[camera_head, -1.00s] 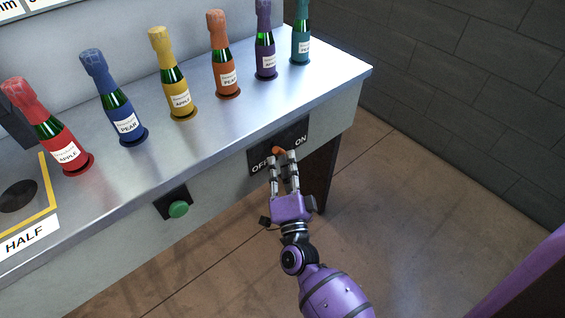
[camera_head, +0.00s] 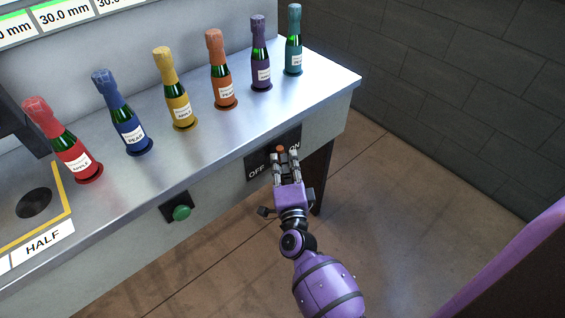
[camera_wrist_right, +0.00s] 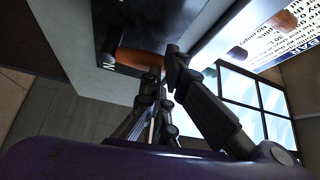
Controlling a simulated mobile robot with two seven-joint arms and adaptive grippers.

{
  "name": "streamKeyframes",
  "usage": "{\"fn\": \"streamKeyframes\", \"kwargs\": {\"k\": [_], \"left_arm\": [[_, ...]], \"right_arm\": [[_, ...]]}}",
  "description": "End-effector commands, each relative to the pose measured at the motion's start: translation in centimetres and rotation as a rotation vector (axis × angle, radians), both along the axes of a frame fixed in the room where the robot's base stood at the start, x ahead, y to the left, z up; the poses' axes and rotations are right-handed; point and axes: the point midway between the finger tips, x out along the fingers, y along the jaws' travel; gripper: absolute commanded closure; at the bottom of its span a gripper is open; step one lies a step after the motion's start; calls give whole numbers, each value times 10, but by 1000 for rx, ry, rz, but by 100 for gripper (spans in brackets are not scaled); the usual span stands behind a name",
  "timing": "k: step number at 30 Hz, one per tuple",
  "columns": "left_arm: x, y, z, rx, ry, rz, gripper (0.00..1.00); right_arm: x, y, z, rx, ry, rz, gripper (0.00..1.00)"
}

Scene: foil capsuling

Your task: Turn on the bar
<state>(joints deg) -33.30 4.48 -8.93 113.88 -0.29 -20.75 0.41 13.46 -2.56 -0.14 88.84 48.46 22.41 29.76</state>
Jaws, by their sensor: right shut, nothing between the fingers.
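A black switch plate (camera_head: 255,163) marked OFF on its left and ON on its right sits on the front face of the counter. Its orange knob (camera_head: 281,148) shows just beyond my right fingertips. My right gripper (camera_head: 286,155) is shut with nothing between its fingers, in front of the plate and partly covering the ON side. In the right wrist view the orange knob (camera_wrist_right: 138,58) stands out from the dark plate, close to the fingertips (camera_wrist_right: 165,75). I cannot tell whether they touch it. My left gripper is not in view.
A green button (camera_head: 181,213) on a black plate is left of the switch on the same face. Several foil-topped bottles stand in a row on the metal counter (camera_head: 215,135). A dark leg (camera_head: 318,175) stands behind my gripper. Floor to the right is open.

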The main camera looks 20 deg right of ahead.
Motion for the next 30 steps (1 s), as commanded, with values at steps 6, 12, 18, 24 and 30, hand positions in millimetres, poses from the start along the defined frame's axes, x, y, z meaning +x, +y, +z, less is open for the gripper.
{"fn": "streamKeyframes", "kwargs": {"k": [6, 12, 18, 24, 30], "left_arm": [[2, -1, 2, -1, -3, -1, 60], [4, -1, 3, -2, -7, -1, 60], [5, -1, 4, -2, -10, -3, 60], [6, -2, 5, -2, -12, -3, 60], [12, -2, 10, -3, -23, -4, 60]], "right_arm": [[5, -11, 4, -1, -1, 1, 100], [8, -22, 4, -1, -1, 0, 100], [10, -28, 3, -1, -1, 1, 100], [10, -27, 3, -1, -1, 1, 100], [10, -24, 7, 0, -1, 1, 100]]}}
